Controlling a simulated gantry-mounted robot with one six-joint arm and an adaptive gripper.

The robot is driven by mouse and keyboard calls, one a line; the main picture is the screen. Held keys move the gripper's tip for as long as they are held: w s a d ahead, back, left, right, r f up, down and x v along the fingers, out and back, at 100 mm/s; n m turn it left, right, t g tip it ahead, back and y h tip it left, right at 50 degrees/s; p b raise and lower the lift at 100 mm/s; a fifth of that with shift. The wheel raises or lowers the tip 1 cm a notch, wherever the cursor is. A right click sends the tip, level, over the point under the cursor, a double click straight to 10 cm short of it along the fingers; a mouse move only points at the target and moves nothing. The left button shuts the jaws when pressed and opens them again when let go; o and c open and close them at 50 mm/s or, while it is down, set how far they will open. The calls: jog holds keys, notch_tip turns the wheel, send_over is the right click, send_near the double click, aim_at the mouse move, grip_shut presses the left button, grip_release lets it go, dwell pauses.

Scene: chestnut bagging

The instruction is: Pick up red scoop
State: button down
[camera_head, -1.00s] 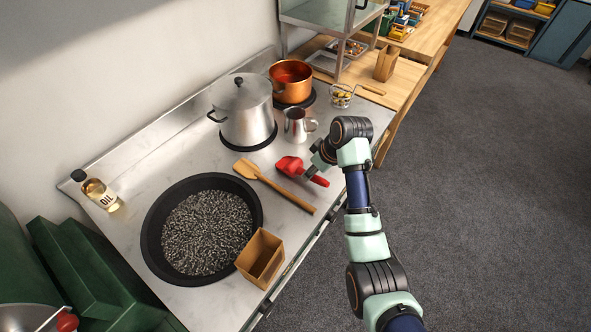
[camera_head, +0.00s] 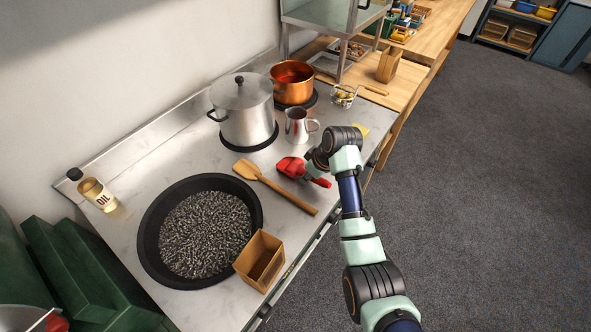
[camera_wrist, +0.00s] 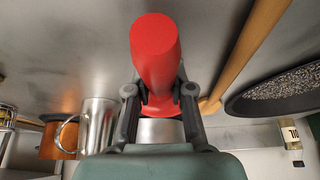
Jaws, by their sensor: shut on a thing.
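The red scoop (camera_head: 291,167) is on or just above the metal counter, to the right of the wooden spatula, in the head view. In the wrist view the red scoop (camera_wrist: 155,48) fills the top middle, its rounded end towards the camera. My gripper (camera_wrist: 160,103) has a finger on each side of the scoop and is shut on it. In the head view my gripper (camera_head: 309,172) is partly hidden by my wrist. I cannot tell whether the scoop still touches the counter.
A wooden spatula (camera_head: 275,185) lies close to the left. A metal pitcher (camera_head: 297,126), a lidded pot (camera_head: 243,112) and a copper pot (camera_head: 292,83) stand behind. A black pan (camera_head: 151,245) of dark pellets and an open brown box (camera_head: 260,261) are at the front left.

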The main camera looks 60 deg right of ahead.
notch_tip(320, 180, up, 20)
jog(key=p, duration=0.5)
dwell(1.3)
